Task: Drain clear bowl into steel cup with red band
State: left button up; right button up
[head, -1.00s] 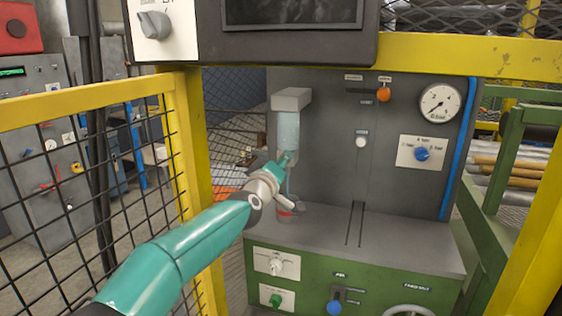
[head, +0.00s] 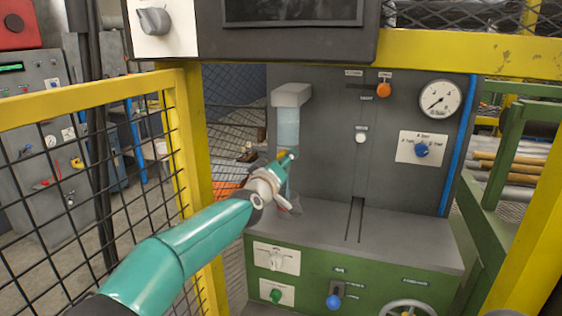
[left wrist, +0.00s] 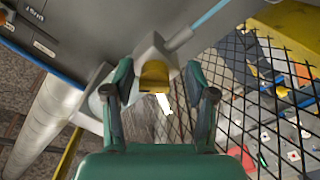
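The clear bowl (head: 288,128) is a pale, see-through cylinder hanging upright under a light grey cap on the machine's back panel. My left gripper (head: 286,156) is at the bowl's lower end. In the left wrist view its two teal fingers (left wrist: 157,82) are spread, with a yellow piece (left wrist: 154,76) between them and gaps showing on both sides. The yellow piece also shows small beside the fingertips in the head view. The steel cup's place under the bowl is mostly behind my gripper and wrist; I cannot make out its red band now. My right gripper is not in view.
A yellow frame post (head: 190,150) and mesh guard stand close to my left arm. The grey worktop (head: 400,240) right of the gripper is clear apart from a slot. A pressure gauge (head: 440,99) and several knobs are on the back panel.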

pick_arm(q)
jog(key=shift+a+r, duration=0.1)
jog(key=shift+r, duration=0.2)
